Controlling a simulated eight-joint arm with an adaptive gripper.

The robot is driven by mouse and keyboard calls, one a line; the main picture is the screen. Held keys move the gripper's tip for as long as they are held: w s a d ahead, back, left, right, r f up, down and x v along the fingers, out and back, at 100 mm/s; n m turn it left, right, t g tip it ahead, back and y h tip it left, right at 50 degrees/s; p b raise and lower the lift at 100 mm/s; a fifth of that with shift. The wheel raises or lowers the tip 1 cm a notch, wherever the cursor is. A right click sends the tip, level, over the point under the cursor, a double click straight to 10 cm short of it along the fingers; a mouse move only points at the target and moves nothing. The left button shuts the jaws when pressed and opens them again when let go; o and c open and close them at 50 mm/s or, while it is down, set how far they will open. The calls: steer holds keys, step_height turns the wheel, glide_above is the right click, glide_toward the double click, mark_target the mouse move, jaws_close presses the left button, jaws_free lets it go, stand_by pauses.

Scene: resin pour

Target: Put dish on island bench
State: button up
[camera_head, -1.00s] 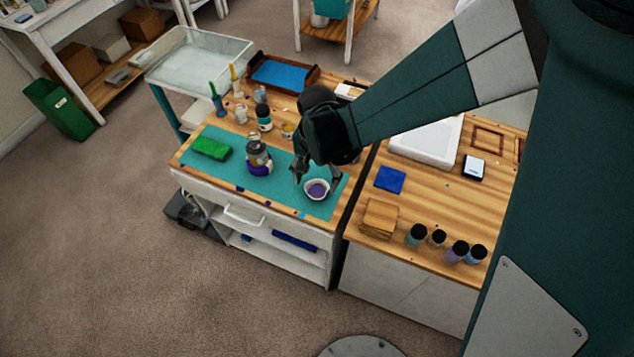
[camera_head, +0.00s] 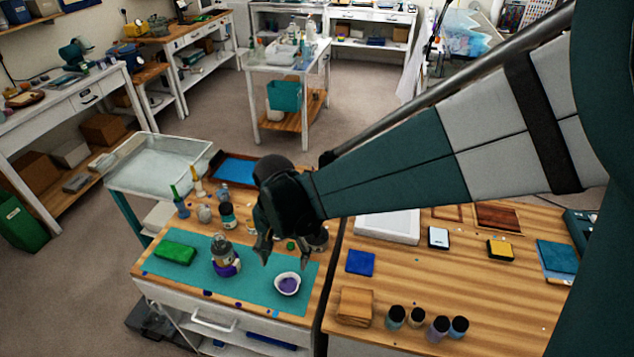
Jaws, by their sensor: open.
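The dish (camera_head: 287,284) is a small white bowl with purple inside. It stands on the teal mat (camera_head: 215,284) near the front right of the wooden-topped bench. My gripper (camera_head: 284,258) is open and empty, with its fingers pointing down just above and behind the dish in the picture. No contact between them shows. A white bench (camera_head: 300,66) stands apart in the middle of the room at the back, which looks like the island bench. Bottles and trays stand on its top, and a teal bin sits beneath.
A purple-based jar (camera_head: 224,257) and a green block (camera_head: 175,252) are on the mat left of the dish. Several small jars (camera_head: 439,328) and a wooden stack (camera_head: 355,306) stand on the right-hand bench. Carpet floor (camera_head: 215,85) lies open between the benches.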

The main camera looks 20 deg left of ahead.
stand_by(0.7)
steer(key=w+d+r+t+y, duration=0.1)
steer(key=w+d+r, duration=0.1)
steer(key=d+r, duration=0.6)
steer(key=w+d+r+t, duration=0.2)
steer(key=d+r, duration=0.2)
steer(key=d, duration=0.9)
steer(key=s+d+r+t, duration=0.1)
steer(key=s+d+r, duration=0.1)
steer(key=d, duration=0.6)
steer(key=s+d+r+t, duration=0.1)
steer(key=s+d+r, duration=0.1)
steer(key=s+d, duration=0.2)
steer(key=s+d+r+t+h, duration=0.1)
steer(key=s+d+r+t, duration=0.1)
steer(key=d, duration=0.9)
steer(key=shift+s+d+r, duration=0.15)
steer(key=shift+s+d, duration=0.2)
steer(key=shift+s, duration=0.15)
step_height(320, 180, down, 5)
steer(key=b, duration=0.4)
steer(key=shift+r, duration=0.2)
